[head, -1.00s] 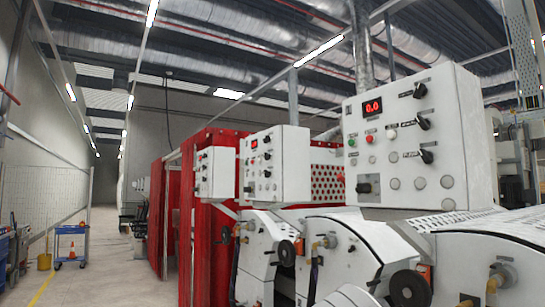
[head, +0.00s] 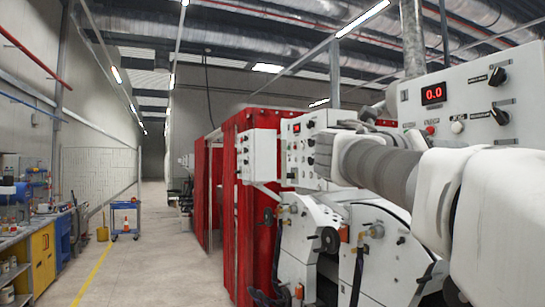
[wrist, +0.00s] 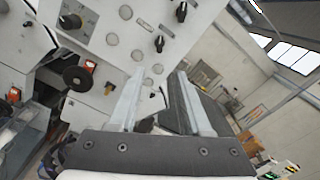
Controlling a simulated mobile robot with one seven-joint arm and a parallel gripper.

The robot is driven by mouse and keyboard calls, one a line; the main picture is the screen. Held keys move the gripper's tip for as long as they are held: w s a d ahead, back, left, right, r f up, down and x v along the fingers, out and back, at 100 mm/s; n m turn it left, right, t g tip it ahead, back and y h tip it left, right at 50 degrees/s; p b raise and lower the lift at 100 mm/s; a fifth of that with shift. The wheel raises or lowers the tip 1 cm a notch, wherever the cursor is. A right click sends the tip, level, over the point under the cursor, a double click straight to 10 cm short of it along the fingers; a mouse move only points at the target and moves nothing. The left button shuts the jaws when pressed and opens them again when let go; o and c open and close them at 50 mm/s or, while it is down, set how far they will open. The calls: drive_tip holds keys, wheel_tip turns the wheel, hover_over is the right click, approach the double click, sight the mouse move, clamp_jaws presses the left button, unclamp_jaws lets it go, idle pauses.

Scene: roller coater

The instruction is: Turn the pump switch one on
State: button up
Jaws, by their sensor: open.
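A white control panel (head: 468,95) with a red 0.0 display fills the right of the head view. Black rotary switches (head: 497,76) sit on its face; labels are too small to read, so I cannot tell which is pump switch one. A panel in the wrist view also carries black rotary switches (wrist: 159,43) and round grey buttons. My gripper (wrist: 159,75) is open, its two fingers apart with no object held between them. The fingers point toward the lower part of that panel. My arm covers the lower part of the near panel in the head view.
White roller machines (head: 375,235) stand below the panels, with red guards (head: 255,190) beyond. A clear aisle (head: 150,255) runs along the left. A blue trolley (head: 125,222) and a workbench (head: 40,245) stand there.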

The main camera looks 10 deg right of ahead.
drive_tip(key=p+x, duration=0.2)
drive_tip(key=x, duration=1.5)
drive_tip(key=shift+p, duration=0.4)
drive_tip(key=shift+f, duration=0.1)
clamp_jaws()
